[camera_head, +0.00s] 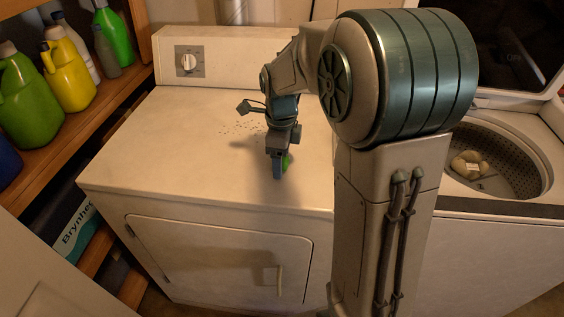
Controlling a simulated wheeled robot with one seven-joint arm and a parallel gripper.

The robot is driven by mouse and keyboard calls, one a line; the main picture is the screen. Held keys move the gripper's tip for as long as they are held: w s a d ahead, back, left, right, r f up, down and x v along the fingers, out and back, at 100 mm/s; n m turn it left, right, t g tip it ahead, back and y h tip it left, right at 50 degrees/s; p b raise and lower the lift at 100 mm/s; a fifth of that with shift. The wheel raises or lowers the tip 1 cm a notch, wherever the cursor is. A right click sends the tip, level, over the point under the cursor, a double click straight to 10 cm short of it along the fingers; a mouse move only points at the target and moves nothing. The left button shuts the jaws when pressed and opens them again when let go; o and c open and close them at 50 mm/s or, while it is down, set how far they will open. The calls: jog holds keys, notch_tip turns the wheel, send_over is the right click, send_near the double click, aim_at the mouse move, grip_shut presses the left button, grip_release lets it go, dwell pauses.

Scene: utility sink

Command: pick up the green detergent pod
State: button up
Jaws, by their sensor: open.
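The green detergent pod (286,161) lies on the white top of the dryer (190,130), near its front edge. Only a small green part shows at the right side of my gripper (279,172); the rest is hidden behind the fingers. My gripper points down at the dryer top, right at the pod, and is open. I cannot tell whether the fingers stand on both sides of the pod or touch it.
Dark specks (240,127) lie on the dryer top behind my gripper. A wooden shelf (75,125) with several bottles stands at the left. An open washer drum (500,165) holding a pale item (469,163) is at the right. The left dryer top is clear.

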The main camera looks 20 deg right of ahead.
jog(key=c, duration=1)
jog(key=shift+c, duration=0.2)
